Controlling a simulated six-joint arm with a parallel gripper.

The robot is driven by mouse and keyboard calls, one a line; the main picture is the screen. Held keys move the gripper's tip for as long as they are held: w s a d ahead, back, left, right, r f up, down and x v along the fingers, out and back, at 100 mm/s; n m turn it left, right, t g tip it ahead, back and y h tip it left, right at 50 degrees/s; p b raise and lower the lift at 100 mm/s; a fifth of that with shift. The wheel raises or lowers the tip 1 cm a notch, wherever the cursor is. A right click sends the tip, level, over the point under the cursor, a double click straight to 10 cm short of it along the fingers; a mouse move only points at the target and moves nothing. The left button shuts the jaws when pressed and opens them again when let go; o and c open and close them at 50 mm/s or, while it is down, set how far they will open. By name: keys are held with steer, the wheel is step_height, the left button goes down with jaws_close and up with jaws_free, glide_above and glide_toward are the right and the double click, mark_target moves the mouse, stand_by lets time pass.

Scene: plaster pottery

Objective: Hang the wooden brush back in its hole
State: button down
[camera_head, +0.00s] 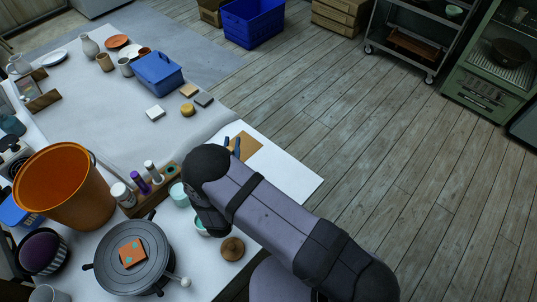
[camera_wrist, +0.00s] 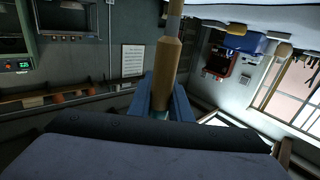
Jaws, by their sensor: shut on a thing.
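The wooden brush (camera_wrist: 168,62) shows in the wrist view as a tan wooden handle with a grey part at the upper edge. My gripper (camera_wrist: 166,92) has its blue fingers on both sides of the handle and is shut on it. In the head view my arm hides most of the gripper and the brush; only a bit of blue finger (camera_head: 235,145) shows past the arm. A wooden rack (camera_head: 163,190) with several bottles stands on the table left of my arm. I cannot make out which hole is the brush's.
An orange bucket (camera_head: 65,190), a grey turntable (camera_head: 130,258) with an orange tile and a small lidded brown pot (camera_head: 232,248) crowd the near table. A blue basket (camera_head: 158,75) and small blocks (camera_head: 188,109) sit farther back. A white board (camera_head: 290,170) lies at the table's right edge.

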steer(key=a+r+n+y, duration=0.1)
steer(key=a+r, duration=0.3)
steer(key=a, duration=0.6)
steer(key=a+r+n+y, duration=0.1)
steer(key=a+r+y, duration=0.2)
steer(key=a, duration=0.8)
steer(key=shift+w+a+r+n, duration=0.2)
steer(key=shift+r+n, duration=0.2)
steer(key=shift+r, duration=0.3)
steer(key=shift+f+b, duration=0.15)
steer(key=shift+b, duration=0.15)
steer(key=shift+f+b, duration=1)
steer(key=shift+f, duration=0.75)
steer(key=shift+f, duration=0.2)
